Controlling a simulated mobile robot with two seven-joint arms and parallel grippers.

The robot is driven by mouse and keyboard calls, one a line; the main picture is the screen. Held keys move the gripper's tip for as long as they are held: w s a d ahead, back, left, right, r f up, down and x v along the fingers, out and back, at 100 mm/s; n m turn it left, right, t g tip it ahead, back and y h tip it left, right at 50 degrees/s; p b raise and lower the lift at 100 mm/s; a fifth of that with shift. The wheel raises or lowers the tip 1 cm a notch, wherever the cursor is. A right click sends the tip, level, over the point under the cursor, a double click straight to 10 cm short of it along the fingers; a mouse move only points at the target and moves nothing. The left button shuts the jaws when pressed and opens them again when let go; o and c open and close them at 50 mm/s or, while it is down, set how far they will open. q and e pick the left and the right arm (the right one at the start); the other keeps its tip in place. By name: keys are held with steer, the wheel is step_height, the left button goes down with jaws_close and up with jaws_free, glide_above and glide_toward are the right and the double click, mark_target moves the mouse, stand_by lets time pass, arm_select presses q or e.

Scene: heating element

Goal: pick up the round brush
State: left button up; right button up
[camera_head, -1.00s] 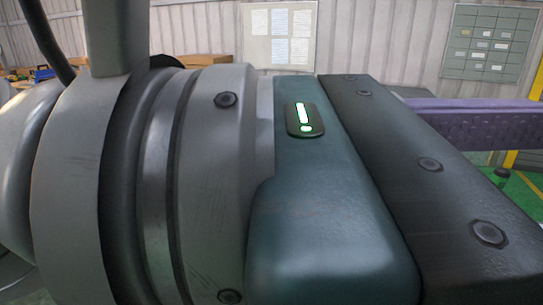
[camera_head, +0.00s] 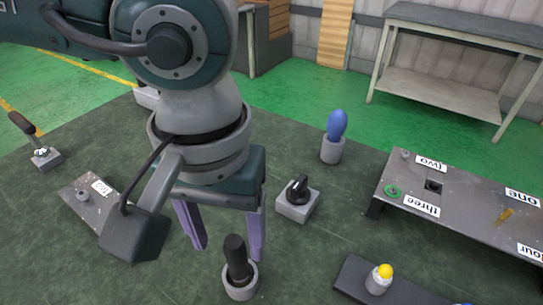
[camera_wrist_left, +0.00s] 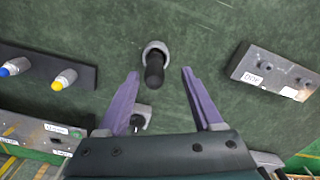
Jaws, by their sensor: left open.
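A black upright handle (camera_head: 236,258) stands in a round grey cup (camera_head: 240,289); whether a brush head is inside is hidden. In the left wrist view the handle (camera_wrist_left: 154,72) and its cup (camera_wrist_left: 155,48) are near the middle. My left gripper (camera_head: 228,253) is open, its two purple fingers pointing down toward the table, just behind the handle in the head view. In the left wrist view the handle shows between and beyond the fingertips (camera_wrist_left: 160,73), with nothing held. My right gripper is in neither view.
A blue-topped tool (camera_head: 337,126) stands in another cup. A knob block (camera_head: 296,208) is close to the right finger. A labelled metal plate (camera_head: 455,215) and a dark strip with a yellow-topped piece (camera_head: 385,271) are at right. A small plate (camera_head: 84,203) and lever (camera_head: 30,130) are at left.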

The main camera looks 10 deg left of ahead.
mark_target(237, 260)
arm_select(q)
steer(key=f, duration=0.4)
steer(key=shift+d+f, duration=0.3)
steer(key=shift+d, duration=0.1)
steer(key=shift+f, duration=0.45)
steer(key=shift+w, duration=0.1)
jaws_close()
